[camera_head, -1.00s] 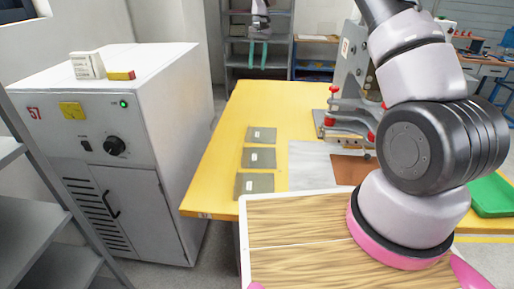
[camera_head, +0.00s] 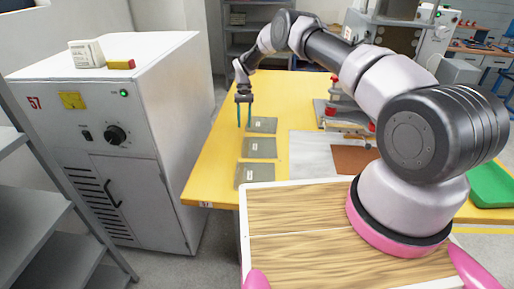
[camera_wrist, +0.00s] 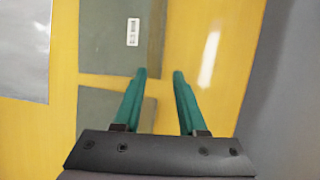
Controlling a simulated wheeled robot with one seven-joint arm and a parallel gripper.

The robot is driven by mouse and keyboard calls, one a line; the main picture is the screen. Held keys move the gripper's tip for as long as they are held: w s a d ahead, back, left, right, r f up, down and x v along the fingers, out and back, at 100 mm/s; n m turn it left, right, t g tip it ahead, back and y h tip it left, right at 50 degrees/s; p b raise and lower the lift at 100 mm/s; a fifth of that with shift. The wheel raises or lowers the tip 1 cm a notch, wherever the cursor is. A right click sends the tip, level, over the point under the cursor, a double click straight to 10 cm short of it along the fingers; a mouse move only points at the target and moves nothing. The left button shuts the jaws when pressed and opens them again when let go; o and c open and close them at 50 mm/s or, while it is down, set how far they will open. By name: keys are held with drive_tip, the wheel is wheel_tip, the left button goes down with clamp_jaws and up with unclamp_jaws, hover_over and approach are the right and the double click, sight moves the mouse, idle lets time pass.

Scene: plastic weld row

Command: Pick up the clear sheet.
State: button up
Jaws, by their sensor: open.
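Three flat grey sheets lie in a row on the yellow table: a far sheet (camera_head: 268,126), a middle sheet (camera_head: 267,153) and a near sheet (camera_head: 251,184). Each bears a small white label. I cannot tell which one is the clear sheet. My gripper (camera_head: 244,124) has teal fingers pointing down, just left of the far sheet. In the wrist view my gripper (camera_wrist: 159,75) is open and empty. A labelled grey sheet (camera_wrist: 108,40) lies ahead of the fingertips, and another grey sheet (camera_wrist: 98,112) is partly hidden behind the left finger.
The yellow table (camera_head: 210,165) is bare along its left edge. A pale mat (camera_head: 308,160) and a brown sheet (camera_head: 352,158) lie right of the row, by a press with red knobs (camera_head: 335,105). A grey cabinet (camera_head: 140,150) stands left. A green tray (camera_head: 490,188) is at right.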

drive_tip(key=shift+w+x, duration=0.15)
drive_tip(key=shift+x, duration=1.2)
drive_tip(key=shift+w+x, duration=0.1)
drive_tip(key=shift+x, duration=1.25)
drive_tip(key=shift+a, duration=0.1)
clamp_jaws()
